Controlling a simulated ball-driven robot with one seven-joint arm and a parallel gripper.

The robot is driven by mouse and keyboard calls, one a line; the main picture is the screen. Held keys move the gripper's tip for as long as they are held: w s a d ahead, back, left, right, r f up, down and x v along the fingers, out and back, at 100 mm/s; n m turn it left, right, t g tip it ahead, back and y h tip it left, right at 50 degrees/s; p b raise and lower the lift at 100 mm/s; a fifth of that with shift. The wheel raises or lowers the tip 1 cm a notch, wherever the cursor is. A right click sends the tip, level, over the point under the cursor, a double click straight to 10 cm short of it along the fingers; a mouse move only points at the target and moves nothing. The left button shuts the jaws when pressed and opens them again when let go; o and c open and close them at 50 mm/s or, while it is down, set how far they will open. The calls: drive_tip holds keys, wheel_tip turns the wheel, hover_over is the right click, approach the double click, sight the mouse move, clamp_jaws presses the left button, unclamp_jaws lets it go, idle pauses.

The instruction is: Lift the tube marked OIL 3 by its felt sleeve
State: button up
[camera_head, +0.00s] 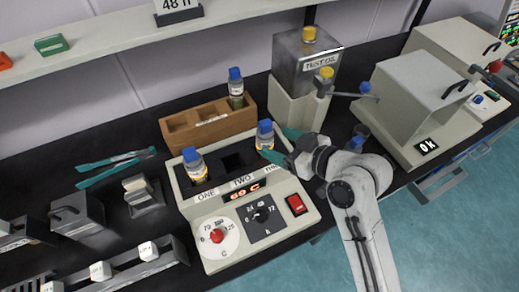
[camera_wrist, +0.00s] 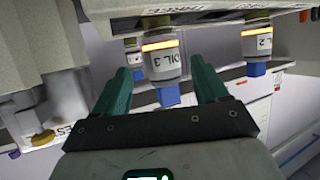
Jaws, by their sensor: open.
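The OIL 3 tube (camera_wrist: 164,66) has a white label, an orange band and a blue cap (camera_wrist: 168,96); the wrist view shows it upside down. In the head view this blue-capped tube (camera_head: 265,136) stands in the right-hand well of the heating block (camera_head: 215,215). My gripper (camera_head: 281,145) is open at the tube, with teal fingers. In the wrist view the fingers of my gripper (camera_wrist: 164,68) lie on either side of the tube, with gaps showing. I cannot make out the felt sleeve clearly. The tube's lower part is hidden in the well.
An OIL 2 tube (camera_wrist: 256,42) stands in well ONE, also visible in the head view (camera_head: 194,166). The middle well is empty. A wooden rack (camera_head: 207,122) with another blue-capped tube (camera_head: 236,90) is behind. A TEST OIL can (camera_head: 306,60) stands behind right.

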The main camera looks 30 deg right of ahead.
sight(259, 137)
drive_tip(key=shift+p+x, duration=0.95)
drive_tip(key=shift+x, duration=2.9)
drive_tip(key=shift+s+a, duration=0.1)
drive_tip(key=shift+c, duration=0.4)
clamp_jaws()
